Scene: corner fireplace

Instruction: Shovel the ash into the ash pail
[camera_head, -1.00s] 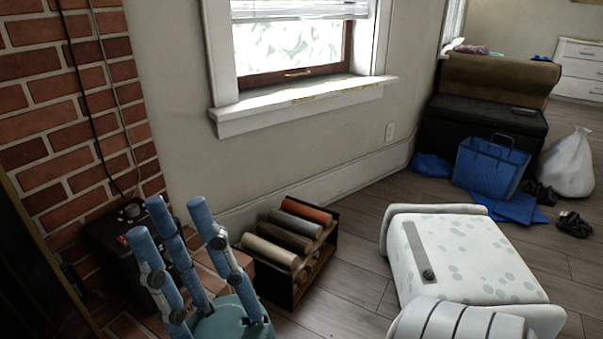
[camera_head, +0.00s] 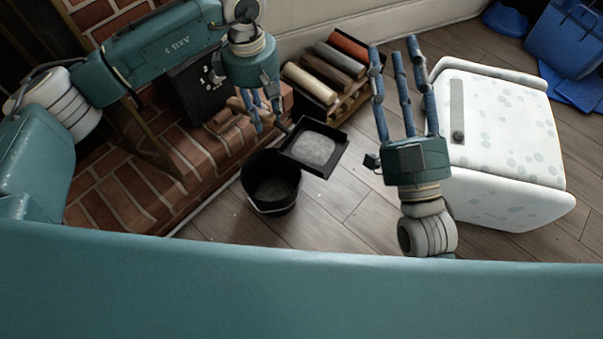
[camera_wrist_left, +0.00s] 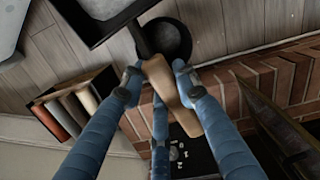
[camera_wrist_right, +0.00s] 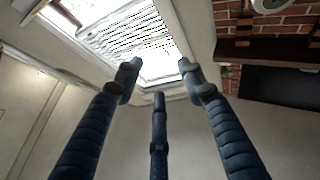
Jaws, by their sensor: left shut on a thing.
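A black shovel with a square pan (camera_head: 298,157) carries a round pale grey patch of ash (camera_head: 313,149). My left gripper (camera_head: 263,122) is shut on its tan wooden handle (camera_wrist_left: 160,80). The pan is just right of the black ash pail (camera_head: 272,203) and overlaps its rim in the head view; the exact height gap cannot be told. The pail stands upright on the floor, its inside dark; it also shows in the left wrist view (camera_wrist_left: 178,42). My right gripper (camera_head: 404,65) is open and empty, fingers pointing up, left of the white spotted box.
A rack of logs (camera_head: 350,92) stands behind the pan. The brick hearth (camera_head: 185,150) is left of the pail, with a black box (camera_head: 198,92) on it. The white spotted box (camera_head: 505,135) is at right. Wooden floor in front of the pail is free.

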